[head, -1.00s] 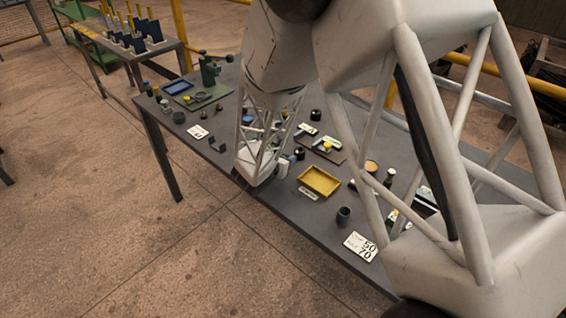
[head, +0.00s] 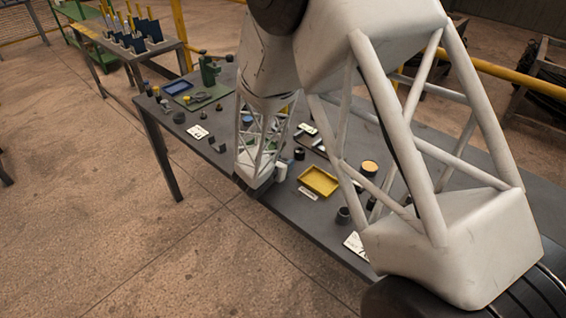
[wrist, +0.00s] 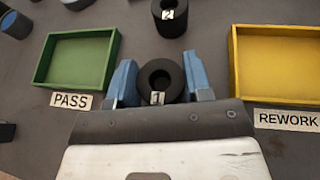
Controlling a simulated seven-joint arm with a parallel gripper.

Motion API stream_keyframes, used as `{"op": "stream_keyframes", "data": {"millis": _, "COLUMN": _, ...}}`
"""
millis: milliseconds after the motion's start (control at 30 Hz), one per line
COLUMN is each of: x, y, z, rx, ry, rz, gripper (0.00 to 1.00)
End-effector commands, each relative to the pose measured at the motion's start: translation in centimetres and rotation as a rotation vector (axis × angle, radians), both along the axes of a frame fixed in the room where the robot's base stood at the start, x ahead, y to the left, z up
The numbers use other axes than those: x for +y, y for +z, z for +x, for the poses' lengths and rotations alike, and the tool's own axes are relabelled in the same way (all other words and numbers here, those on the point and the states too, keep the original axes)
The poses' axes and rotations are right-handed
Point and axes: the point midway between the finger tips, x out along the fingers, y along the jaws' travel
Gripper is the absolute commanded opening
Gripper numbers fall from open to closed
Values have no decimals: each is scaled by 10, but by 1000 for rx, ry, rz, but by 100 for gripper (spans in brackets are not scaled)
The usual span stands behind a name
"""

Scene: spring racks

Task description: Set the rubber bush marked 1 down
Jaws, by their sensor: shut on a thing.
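The rubber bush marked 1 (wrist: 160,80) is a black ring with a white label, between the two blue fingers of my gripper (wrist: 161,82) in the wrist view. The fingers are shut on its sides and it looks upright. I cannot tell whether its base touches the table. The green tray labelled PASS (wrist: 110,62) lies to the left of the gripper, and the yellow tray labelled REWORK (wrist: 236,75) lies to the right. The yellow tray also shows in the head view (head: 319,181).
A second black bush marked 2 (wrist: 169,18) stands just beyond the held one. Bare tabletop shows between the two trays.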

Motion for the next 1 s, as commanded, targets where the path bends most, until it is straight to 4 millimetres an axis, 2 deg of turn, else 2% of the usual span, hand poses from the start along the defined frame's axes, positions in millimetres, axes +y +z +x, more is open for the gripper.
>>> {"op": "stream_keyframes", "data": {"millis": 367, "x": 0, "y": -3, "z": 0, "rx": 0, "ry": 0, "rz": 0, "gripper": 22}}
{"op": "stream_keyframes", "data": {"millis": 400, "x": 0, "y": -3, "z": 0, "rx": -1, "ry": 0, "rz": 1, "gripper": 49}}
{"op": "stream_keyframes", "data": {"millis": 567, "x": 0, "y": -3, "z": 0, "rx": -1, "ry": 0, "rz": 1, "gripper": 71}}
{"op": "stream_keyframes", "data": {"millis": 1000, "x": 0, "y": -4, "z": 0, "rx": 0, "ry": 0, "rz": 0, "gripper": 71}}
